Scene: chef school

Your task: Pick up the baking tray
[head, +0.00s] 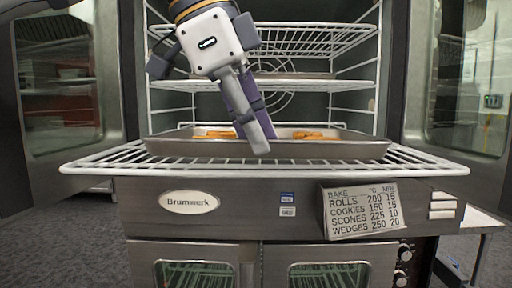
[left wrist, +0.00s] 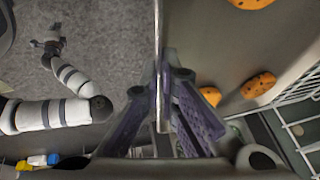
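The baking tray (head: 300,149) is a shallow grey metal tray with orange-brown food pieces on it. It sits on the pulled-out wire rack of the oven. My left gripper (head: 264,143) reaches down at the tray's front edge. In the left wrist view, its purple-padded fingers (left wrist: 165,85) stand on either side of the tray's thin rim (left wrist: 162,45). The inner pads show, and the fingers look apart, straddling the rim. Whether a pad touches it is hard to see.
The wire rack (head: 105,164) sticks out in front of the oven, with more shelves (head: 345,85) above. Open oven doors (head: 65,80) flank both sides. A sign with baking times (head: 362,211) is on the front panel below. Open floor (head: 60,232) lies at lower left.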

